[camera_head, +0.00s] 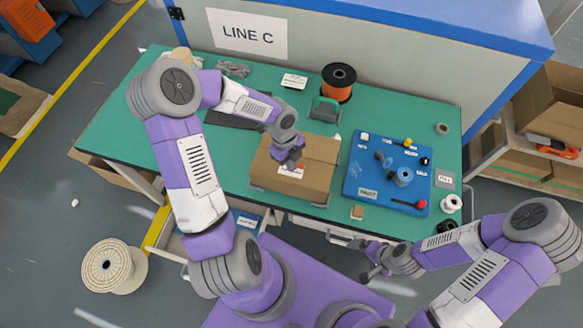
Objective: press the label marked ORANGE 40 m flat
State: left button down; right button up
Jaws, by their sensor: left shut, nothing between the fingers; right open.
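A closed cardboard box (315,157) sits on the green table. A white label with an orange mark (291,172) is on its top face, near the front left; its print is too small to read. My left gripper (289,163) is shut over the box top, right at the label, and hides part of it. I cannot tell whether its fingertips touch the label. My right gripper (368,274) is open and empty in front of the table's front edge, low and away from the box.
A blue board (352,179) with small parts and a spool lies right of the box. A black-and-orange spool (339,80) and a green tape dispenser (323,110) stand behind it. A dark flat panel (225,118) lies at left. The table's left front is clear.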

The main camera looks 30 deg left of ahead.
pick_arm(q)
jog(key=shift+r, duration=0.1)
dwell(0.3)
notch_tip(320, 180, up, 8)
jog(key=p, duration=0.7)
jog(key=shift+p, duration=0.35)
jog(key=d+f+n, duration=0.1)
jog(key=d+n, duration=0.1)
jog(key=s+d+f+n+h, duration=0.1)
jog(key=d+f+n, duration=0.1)
jog(key=d, duration=0.1)
jog(key=s+d+f+n+h, duration=0.1)
jog(key=d+n, duration=0.1)
jog(key=shift+s+d+f, duration=0.25)
jog(key=shift+d+f, duration=0.05)
jog(key=shift+d, duration=0.05)
jog(key=s+d+f+n, duration=0.6)
jog(key=s+f+n, duration=0.25)
jog(key=n, duration=0.85)
notch_tip(320, 180, down, 10)
jog(key=n+t+b, duration=0.1)
jog(key=b, duration=0.8)
jog(key=shift+a+r, duration=0.2)
jog(key=shift+a, duration=0.05)
